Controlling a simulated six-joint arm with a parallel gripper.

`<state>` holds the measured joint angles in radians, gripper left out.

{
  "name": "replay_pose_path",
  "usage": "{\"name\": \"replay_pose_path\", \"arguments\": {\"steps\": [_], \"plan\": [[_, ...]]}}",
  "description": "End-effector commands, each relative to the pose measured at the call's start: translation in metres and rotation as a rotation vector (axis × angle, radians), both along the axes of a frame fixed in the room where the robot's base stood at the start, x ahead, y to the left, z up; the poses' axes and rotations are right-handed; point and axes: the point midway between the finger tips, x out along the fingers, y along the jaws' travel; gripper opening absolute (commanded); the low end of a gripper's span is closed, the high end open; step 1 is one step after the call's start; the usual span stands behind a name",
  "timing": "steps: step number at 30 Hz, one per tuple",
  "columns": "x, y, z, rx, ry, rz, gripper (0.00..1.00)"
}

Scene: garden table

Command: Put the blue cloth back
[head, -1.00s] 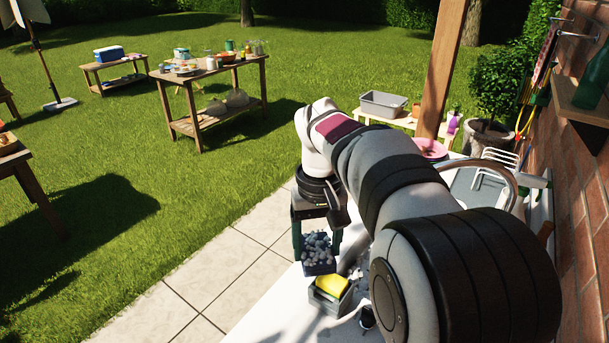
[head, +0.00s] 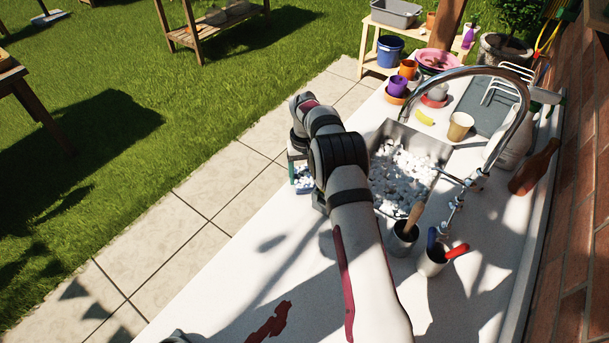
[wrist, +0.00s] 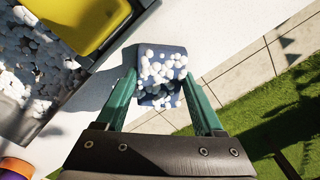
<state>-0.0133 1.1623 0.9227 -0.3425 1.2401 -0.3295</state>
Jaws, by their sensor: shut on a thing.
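The blue cloth (wrist: 153,102), dotted with clumps of white foam, is between the green fingers of my gripper (wrist: 160,76) in the wrist view. The fingers are shut on it. In the head view, the foamy cloth (head: 304,184) shows just below my gripper (head: 298,168), at the counter's left edge beside the sink. My arm covers part of this area. A yellow sponge (wrist: 92,18) in a grey holder is at the top left of the wrist view, close to the cloth. My arm hides the sponge in the head view.
The foam-filled sink (head: 405,172) lies right of my arm, with a curved tap (head: 520,105) behind it. Two tool cups (head: 403,240) stand in front. A tan cup (head: 460,126), a banana (head: 425,117) and pots (head: 397,87) are beyond.

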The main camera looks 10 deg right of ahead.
Motion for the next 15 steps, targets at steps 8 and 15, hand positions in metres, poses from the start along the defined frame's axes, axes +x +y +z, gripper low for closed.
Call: {"name": "replay_pose_path", "arguments": {"steps": [8,15], "plan": [[0.0001,0.0001,-0.004,0.0,-0.001,0.0,0.0],[0.0002,0.0,-0.0061,0.0,-0.001,0.0,0.96]]}}
